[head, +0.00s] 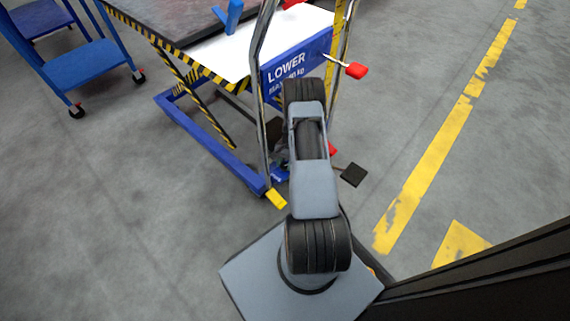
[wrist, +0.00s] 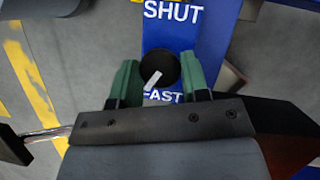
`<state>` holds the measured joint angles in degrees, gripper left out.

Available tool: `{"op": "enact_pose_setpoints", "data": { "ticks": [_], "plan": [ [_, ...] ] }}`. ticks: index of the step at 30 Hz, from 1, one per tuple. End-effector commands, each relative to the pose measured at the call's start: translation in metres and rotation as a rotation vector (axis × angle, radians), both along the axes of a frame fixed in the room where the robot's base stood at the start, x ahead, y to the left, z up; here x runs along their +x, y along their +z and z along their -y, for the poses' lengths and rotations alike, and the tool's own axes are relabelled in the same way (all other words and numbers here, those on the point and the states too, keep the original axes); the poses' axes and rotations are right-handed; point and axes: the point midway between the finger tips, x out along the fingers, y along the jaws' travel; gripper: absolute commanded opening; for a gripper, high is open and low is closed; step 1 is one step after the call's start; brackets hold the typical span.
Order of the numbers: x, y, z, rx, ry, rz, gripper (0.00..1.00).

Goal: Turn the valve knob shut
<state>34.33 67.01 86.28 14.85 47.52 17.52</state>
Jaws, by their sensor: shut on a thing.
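The valve knob (wrist: 160,62) is round and black, with a white pointer line, on a blue panel (wrist: 205,32) in the wrist view. The word SHUT is above the knob and FAST, partly covered, is below it. The white line lies at the knob's lower left side, slanting toward the FAST end. My gripper (wrist: 157,70) has its green fingers on the knob's left and right sides, shut on it. In the head view my arm hides the knob and the gripper.
In the head view a blue lift table (head: 215,150) stands ahead with a LOWER sign (head: 295,70), chrome handle bars and a red-tipped lever (head: 356,70). A black pedal (head: 353,174) sticks out right. A blue cart (head: 85,68) stands at left. Floor at right is clear.

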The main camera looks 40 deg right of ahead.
Motion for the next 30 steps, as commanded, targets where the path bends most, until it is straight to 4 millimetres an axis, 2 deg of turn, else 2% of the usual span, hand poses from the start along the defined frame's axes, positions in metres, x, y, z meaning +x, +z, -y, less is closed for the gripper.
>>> {"op": "enact_pose_setpoints", "data": {
  "ticks": [6,7,15,23,26,30],
  "plan": [
    [0.0,0.0,0.0,0.001,0.002,-0.001,0.18],
    [0.0,0.0,0.0,0.001,0.002,-0.001,0.43],
    [0.0,0.0,0.0,0.0,0.001,0.0,0.67],
    [0.0,0.002,0.001,-0.001,0.0,0.0,0.67],
    [0.002,0.01,0.003,-0.001,0.0,0.002,0.67],
    [0.006,0.034,0.011,-0.003,-0.001,0.003,0.67]
  ]
}}
